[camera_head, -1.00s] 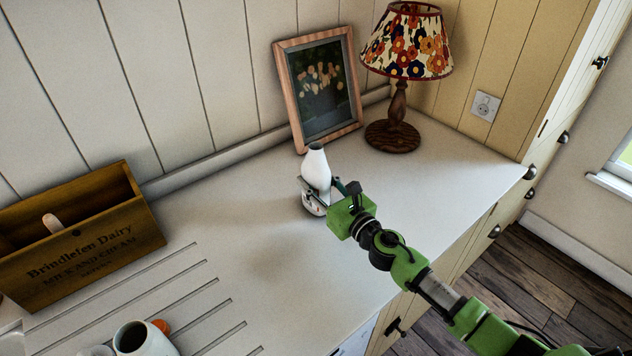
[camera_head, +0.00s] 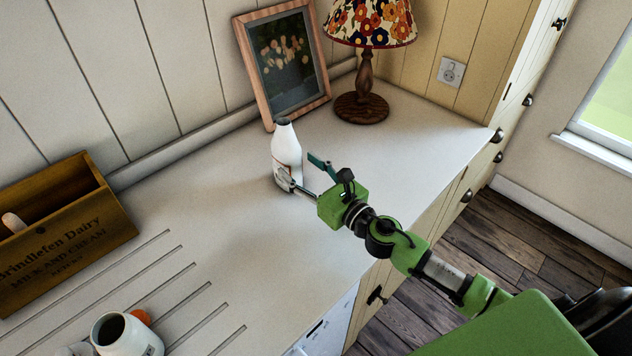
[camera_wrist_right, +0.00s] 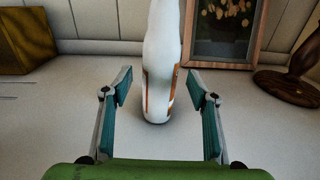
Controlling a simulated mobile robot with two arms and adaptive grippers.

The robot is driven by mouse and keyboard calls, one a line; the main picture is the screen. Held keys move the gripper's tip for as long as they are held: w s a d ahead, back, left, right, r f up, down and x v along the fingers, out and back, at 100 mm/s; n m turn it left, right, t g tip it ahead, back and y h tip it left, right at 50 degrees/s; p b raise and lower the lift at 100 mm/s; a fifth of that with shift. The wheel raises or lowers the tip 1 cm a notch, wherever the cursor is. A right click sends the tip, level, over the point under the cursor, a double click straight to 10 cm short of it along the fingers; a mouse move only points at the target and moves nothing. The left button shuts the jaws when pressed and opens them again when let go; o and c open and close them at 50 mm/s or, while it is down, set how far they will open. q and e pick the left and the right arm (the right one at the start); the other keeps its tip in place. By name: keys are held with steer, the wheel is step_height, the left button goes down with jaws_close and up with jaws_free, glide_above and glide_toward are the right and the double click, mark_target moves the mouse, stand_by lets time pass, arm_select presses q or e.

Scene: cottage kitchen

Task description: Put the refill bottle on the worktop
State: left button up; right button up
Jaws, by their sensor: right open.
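The refill bottle (camera_head: 287,152) is white with a dark cap and an orange-edged label, and stands upright on the pale worktop (camera_head: 240,235). My right gripper (camera_head: 305,172) is open, its fingertips close to the bottle. In the right wrist view the bottle (camera_wrist_right: 161,65) stands ahead, between and beyond the two open fingers (camera_wrist_right: 160,95), with a gap on each side. Its top is cut off in that view. My left gripper does not show.
Behind the bottle are a framed picture (camera_head: 283,62) and a lamp (camera_head: 366,70). A wooden dairy crate (camera_head: 62,235) stands at left, and an open white jar (camera_head: 127,338) at the front left. The worktop right of the bottle is clear.

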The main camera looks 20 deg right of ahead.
steer(key=b+v, duration=0.1)
steer(key=v, duration=0.3)
steer(key=shift+s+d+f, duration=0.1)
steer(key=shift+s+d, duration=0.05)
steer(key=shift+s, duration=0.2)
steer(key=shift+s+d, duration=0.2)
steer(key=shift+s, duration=0.5)
